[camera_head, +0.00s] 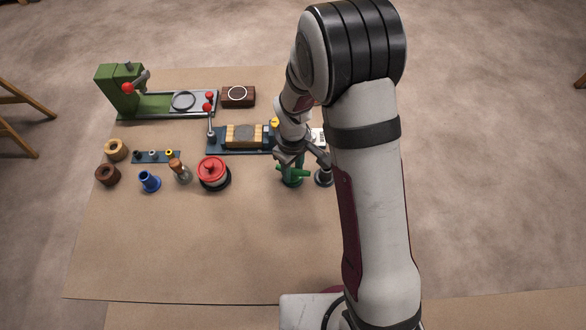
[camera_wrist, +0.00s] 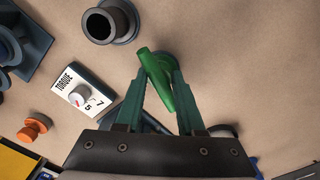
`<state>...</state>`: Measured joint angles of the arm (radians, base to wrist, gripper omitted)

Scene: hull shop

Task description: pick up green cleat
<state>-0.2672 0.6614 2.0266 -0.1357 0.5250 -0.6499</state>
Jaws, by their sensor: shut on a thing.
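The green cleat (camera_head: 293,177) stands near the right part of the table in the head view, partly covered by my gripper (camera_head: 298,159) above it. In the wrist view the bright green bar of the cleat (camera_wrist: 154,66) lies slanted between the two fingers of my gripper (camera_wrist: 160,78). The fingers are shut on it, and its round darker green base shows behind the right finger. Whether the base touches the table is not clear.
A dark hollow fitting (camera_wrist: 108,22) stands close to the cleat, also in the head view (camera_head: 323,177). A torque dial block (camera_wrist: 83,92) and an orange knob (camera_wrist: 34,127) lie nearby. A red-topped spool (camera_head: 213,172) stands to the left. The table front is clear.

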